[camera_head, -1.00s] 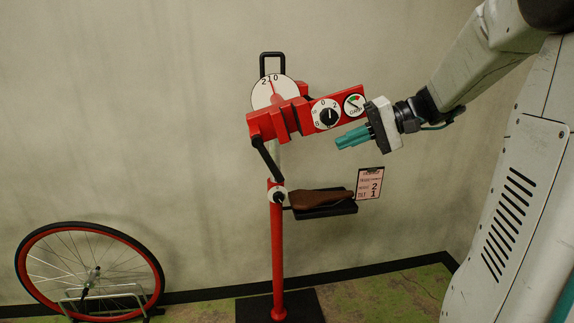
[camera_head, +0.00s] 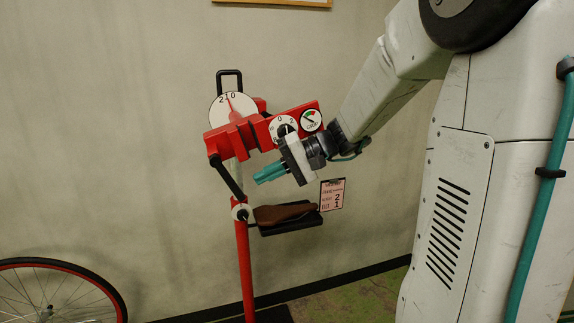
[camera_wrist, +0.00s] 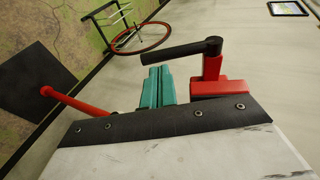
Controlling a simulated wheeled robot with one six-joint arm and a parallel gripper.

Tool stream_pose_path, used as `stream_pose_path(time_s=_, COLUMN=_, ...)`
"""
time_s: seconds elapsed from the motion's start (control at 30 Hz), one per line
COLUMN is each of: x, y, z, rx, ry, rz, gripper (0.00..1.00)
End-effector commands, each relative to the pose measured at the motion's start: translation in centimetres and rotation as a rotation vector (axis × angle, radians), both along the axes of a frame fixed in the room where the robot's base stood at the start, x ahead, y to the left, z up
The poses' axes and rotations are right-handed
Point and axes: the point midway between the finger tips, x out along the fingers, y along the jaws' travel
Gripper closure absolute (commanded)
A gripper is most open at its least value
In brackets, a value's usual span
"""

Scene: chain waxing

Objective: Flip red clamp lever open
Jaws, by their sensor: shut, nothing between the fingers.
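A red clamp head (camera_head: 257,131) sits on top of a red stand post (camera_head: 244,265). A black lever bar (camera_head: 226,176) hangs slanted from the clamp's left end. In the wrist view the black bar (camera_wrist: 180,51) lies across the top of a red block (camera_wrist: 212,78), just beyond my fingertips. My gripper (camera_head: 268,174) has teal fingers, shut and empty, pointing left just below the clamp head. The shut fingers also show in the wrist view (camera_wrist: 158,85), left of the red block. Whether they touch the lever cannot be told, but a gap appears in the head view.
A brown saddle (camera_head: 285,212) rests on a black tray below the clamp. A pink clipboard (camera_head: 332,194) is beside it. The clamp carries a round dial (camera_head: 233,108) and a small gauge (camera_head: 311,120). A red-rimmed wheel (camera_head: 60,262) stands at lower left.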

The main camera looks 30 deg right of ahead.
Motion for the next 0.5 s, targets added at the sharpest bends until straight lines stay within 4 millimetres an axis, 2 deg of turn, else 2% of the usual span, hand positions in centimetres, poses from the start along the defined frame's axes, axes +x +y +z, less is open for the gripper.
stream_pose_path(time_s=0.1, x=0.8, y=1.6, z=-0.9, rx=0.001, ry=0.003, rz=0.003, gripper=1.00)
stream_pose_path(time_s=0.2, x=1.2, y=2.4, z=-1.4, rx=0.000, ry=0.003, rz=0.002, gripper=1.00)
stream_pose_path(time_s=0.5, x=1.6, y=3.1, z=-1.7, rx=0.000, ry=0.002, rz=-0.002, gripper=1.00)
